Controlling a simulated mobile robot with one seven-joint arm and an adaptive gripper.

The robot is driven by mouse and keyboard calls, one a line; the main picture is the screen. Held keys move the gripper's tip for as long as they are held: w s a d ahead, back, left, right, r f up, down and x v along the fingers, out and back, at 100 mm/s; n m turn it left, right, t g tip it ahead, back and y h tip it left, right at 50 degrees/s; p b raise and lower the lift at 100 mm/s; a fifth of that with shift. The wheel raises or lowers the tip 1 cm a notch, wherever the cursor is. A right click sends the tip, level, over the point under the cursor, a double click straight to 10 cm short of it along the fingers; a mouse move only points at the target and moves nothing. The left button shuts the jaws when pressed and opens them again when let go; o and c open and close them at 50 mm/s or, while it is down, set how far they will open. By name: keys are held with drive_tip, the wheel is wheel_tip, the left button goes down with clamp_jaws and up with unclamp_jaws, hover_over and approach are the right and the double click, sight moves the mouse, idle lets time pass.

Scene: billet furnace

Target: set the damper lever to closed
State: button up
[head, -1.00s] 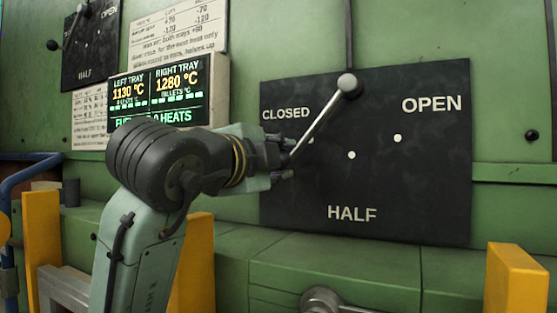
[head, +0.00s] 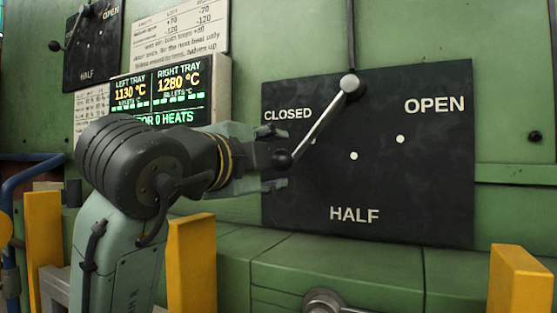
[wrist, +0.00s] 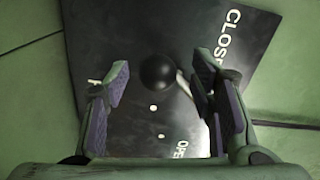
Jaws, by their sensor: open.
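The damper lever (head: 322,118) is a bright rod on a pivot at the top of a black plate (head: 430,160) marked CLOSED, HALF and OPEN. It slants down and left, pointing to the CLOSED side, just below that word. Its black ball knob (head: 282,159) is at the lower end. My gripper (head: 276,158) is open, with the knob at its fingertips in the head view. In the wrist view my gripper (wrist: 160,90) has its two fingers either side of the knob (wrist: 158,72), with visible gaps on both sides.
A display (head: 160,90) reads left tray 1130 °C and right tray 1280 °C. A second lever plate (head: 93,50) is at the upper left. Yellow posts (head: 190,265) stand in front, and a green ledge (head: 340,265) runs below the black plate.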

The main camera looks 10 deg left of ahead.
drive_tip(key=v, duration=0.9)
drive_tip(key=shift+s, duration=0.2)
drive_tip(key=shift+a, duration=0.1)
